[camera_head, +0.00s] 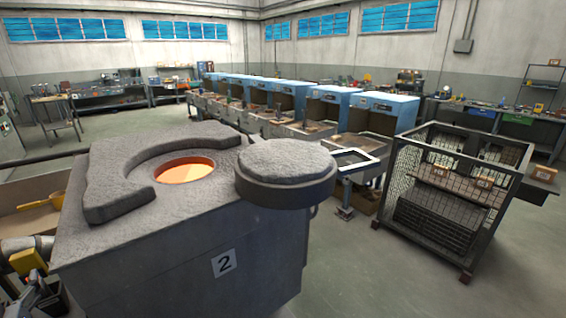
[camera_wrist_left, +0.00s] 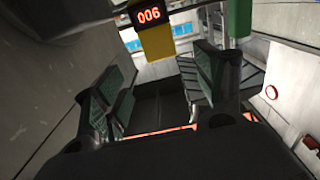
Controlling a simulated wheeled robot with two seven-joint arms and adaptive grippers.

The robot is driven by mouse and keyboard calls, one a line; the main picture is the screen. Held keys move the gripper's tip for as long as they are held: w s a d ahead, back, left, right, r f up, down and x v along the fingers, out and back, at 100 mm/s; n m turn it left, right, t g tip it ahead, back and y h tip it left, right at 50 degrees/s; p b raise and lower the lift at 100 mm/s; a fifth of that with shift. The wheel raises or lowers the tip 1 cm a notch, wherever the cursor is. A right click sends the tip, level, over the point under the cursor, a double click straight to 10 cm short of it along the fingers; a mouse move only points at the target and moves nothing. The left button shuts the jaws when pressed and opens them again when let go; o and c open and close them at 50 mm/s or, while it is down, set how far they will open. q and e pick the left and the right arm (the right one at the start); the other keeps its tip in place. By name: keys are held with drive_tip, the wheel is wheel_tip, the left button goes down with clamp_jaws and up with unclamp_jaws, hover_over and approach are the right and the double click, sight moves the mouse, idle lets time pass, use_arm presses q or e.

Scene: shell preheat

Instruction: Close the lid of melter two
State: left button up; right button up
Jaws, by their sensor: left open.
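Melter two (camera_head: 180,262) is a grey block with a "2" plate on its front, filling the left foreground of the head view. Its round opening (camera_head: 185,170) glows orange and is uncovered. The thick round grey lid (camera_head: 287,168) is swung out to the right of the opening, overhanging the melter's right edge. In the left wrist view my left gripper (camera_wrist_left: 160,95) has its fingers apart with nothing between them. Beyond them are a yellow block (camera_wrist_left: 157,42) and a red "006" display (camera_wrist_left: 149,15). I cannot place this gripper surely in the head view. My right gripper is not in view.
A raised curved rim (camera_head: 115,190) borders the opening's left and back. A wire cage cart (camera_head: 452,195) stands at the right. A row of blue-topped stations (camera_head: 385,108) runs behind. A yellow scoop (camera_head: 45,202) lies in a tray at the left. Floor (camera_head: 380,275) is clear between melter and cart.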

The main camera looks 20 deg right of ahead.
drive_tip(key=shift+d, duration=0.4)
